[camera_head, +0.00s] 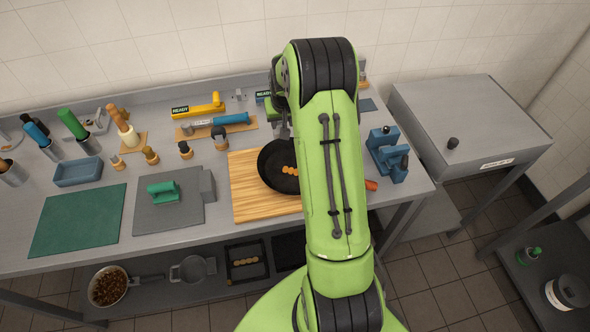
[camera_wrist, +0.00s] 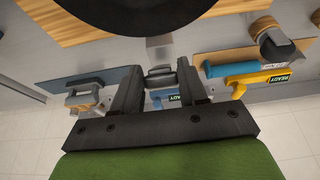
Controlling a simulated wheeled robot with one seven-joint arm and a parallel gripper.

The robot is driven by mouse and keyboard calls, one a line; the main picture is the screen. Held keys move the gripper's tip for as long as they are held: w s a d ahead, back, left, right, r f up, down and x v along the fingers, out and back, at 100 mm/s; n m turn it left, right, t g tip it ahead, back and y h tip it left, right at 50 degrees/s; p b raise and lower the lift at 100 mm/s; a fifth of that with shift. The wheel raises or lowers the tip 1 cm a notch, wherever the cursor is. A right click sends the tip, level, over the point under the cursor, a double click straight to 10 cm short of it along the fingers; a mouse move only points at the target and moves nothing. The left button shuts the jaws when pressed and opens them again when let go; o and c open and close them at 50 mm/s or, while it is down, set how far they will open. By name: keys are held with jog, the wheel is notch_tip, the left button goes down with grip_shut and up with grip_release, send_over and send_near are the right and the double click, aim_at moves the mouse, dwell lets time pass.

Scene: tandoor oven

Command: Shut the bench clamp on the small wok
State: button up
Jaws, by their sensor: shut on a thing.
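The small black wok (camera_head: 275,168) lies over the wooden board (camera_head: 245,200), with several orange-brown pieces in it. My arm hides its right side. In the wrist view the wok's dark underside or rim (camera_wrist: 140,15) fills the top. My gripper (camera_wrist: 158,80) is shut on a small grey part (camera_wrist: 160,72) between the wok and the back wall. I cannot tell whether this is the clamp's lever or the wok's handle. A short grey block (camera_wrist: 159,47) sits between it and the wok. I cannot clearly pick out the bench clamp; a blue vise-like device (camera_head: 387,155) stands right of my arm.
A yellow tool (camera_head: 205,105) with a READY sign and a blue-handled tool (camera_head: 232,119) lie left of my gripper. A green-handled press (camera_head: 163,190) sits on a grey mat. The green mat (camera_head: 78,220) is bare. A steel cabinet (camera_head: 470,120) stands right.

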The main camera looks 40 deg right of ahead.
jog(key=shift+s+a+f+b, duration=0.35)
jog(key=shift+s+f+b, duration=0.3)
jog(key=shift+f+b, duration=0.15)
jog(key=shift+s+a+f+b, duration=0.25)
jog(key=shift+s+f+b, duration=0.2)
jog(key=shift+f+b, duration=0.5)
jog(key=shift+r, duration=0.1)
